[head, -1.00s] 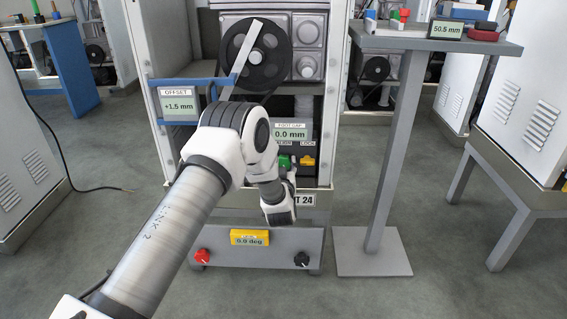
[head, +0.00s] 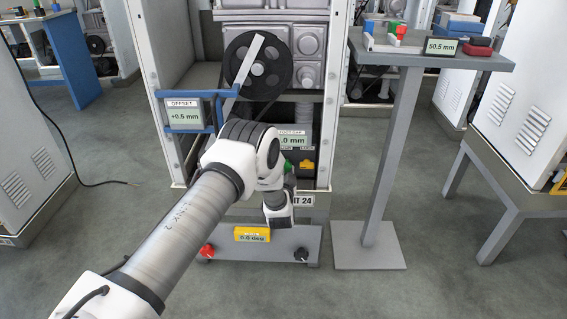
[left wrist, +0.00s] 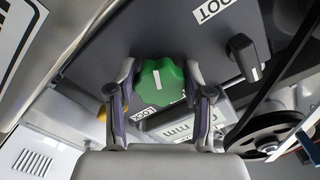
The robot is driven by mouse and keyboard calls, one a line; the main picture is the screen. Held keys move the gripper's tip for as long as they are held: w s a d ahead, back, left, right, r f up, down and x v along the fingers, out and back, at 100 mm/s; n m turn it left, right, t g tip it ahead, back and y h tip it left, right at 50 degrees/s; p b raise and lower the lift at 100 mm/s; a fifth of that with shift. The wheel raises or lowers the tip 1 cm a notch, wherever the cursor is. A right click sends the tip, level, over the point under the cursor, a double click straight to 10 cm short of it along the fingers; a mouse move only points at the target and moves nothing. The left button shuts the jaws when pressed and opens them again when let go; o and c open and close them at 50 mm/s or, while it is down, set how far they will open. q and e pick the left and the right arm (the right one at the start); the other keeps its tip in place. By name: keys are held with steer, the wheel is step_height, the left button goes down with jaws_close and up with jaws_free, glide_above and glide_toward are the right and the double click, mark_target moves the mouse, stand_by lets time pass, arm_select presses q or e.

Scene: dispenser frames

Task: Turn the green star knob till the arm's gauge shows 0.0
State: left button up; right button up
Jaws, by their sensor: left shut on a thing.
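The green star knob (left wrist: 160,84) sits between the two fingers of my left gripper (left wrist: 161,66) in the left wrist view, and the fingers are shut on its sides. The white line on the knob stands about upright in that view. In the head view only a sliver of green shows beside my arm. The OFFSET gauge (head: 184,115) on the blue arm (head: 213,110) reads +0.5 mm. My right gripper is not in view.
The foot gap display (head: 293,142) is partly covered by my arm. A yellow knob (head: 307,167) sits to its lower right. A black knob (left wrist: 245,58) is near the green one. A black handwheel (head: 270,72) is above. A grey stand (head: 385,170) is at right.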

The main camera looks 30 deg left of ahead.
arm_select(q)
steer(key=shift+m+p, duration=0.3)
steer(key=shift+m, duration=0.4)
steer(key=o, duration=0.9)
steer(key=v, duration=1.2)
steer(key=shift+f, duration=0.1)
